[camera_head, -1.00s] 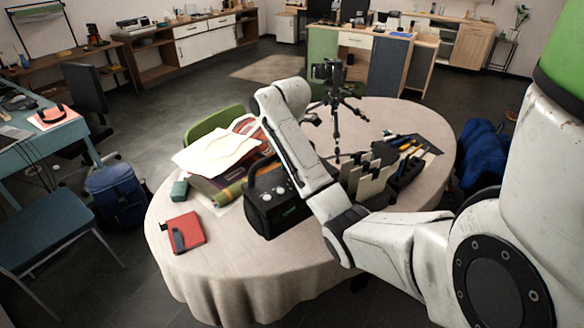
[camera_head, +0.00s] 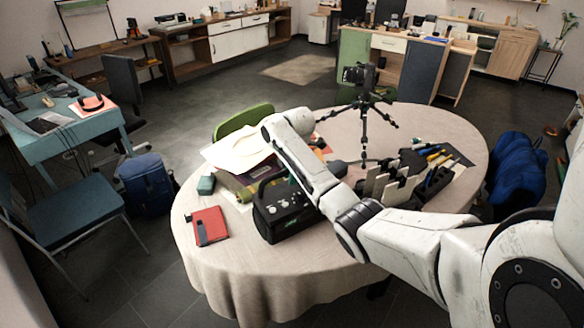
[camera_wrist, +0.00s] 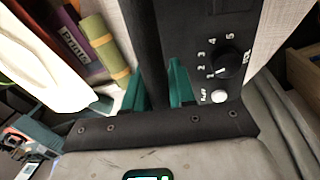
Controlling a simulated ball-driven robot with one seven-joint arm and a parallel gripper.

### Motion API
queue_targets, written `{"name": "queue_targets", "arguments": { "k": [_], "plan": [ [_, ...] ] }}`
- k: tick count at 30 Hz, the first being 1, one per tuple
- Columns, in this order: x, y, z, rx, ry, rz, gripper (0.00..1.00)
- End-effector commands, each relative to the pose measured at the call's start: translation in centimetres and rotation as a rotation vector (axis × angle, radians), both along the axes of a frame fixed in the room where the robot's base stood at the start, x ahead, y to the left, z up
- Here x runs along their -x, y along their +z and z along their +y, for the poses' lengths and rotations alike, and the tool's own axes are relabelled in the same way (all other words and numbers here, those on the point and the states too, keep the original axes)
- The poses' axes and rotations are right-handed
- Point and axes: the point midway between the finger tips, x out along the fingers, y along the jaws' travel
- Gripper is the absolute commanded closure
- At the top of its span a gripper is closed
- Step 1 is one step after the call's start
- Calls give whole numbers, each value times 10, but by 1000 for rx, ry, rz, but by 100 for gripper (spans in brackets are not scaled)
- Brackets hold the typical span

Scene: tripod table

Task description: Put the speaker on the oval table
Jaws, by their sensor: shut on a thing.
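The speaker (camera_head: 290,218) is a black box with a top handle and pale knobs. In the head view it is over the front left part of the oval table (camera_head: 235,270), upright, right of the red notebook. I cannot tell whether its underside touches the cloth. My gripper (camera_wrist: 155,88) has green fingers, one on each side of the black handle bar, shut on it in the wrist view. A numbered dial panel of the speaker (camera_wrist: 222,60) shows there too. My arm hides the gripper and part of the speaker in the head view.
A tripod (camera_head: 363,130) and a tool organizer (camera_head: 435,180) stand right. Front cloth is bare. A green chair (camera_head: 243,120) stands behind.

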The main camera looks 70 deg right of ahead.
Motion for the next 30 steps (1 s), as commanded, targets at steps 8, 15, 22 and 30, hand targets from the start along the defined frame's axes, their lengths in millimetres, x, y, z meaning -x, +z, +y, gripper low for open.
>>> {"name": "queue_targets", "arguments": {
  "k": [8, 15, 22, 30],
  "plan": [
    [-1, -6, -2, 8, 0, -6, 100],
    [1, -12, 1, -1, 0, 2, 62],
    [0, -11, 0, -1, 0, 1, 50],
    [0, -5, 0, 2, 1, -3, 50]
  ]
}}
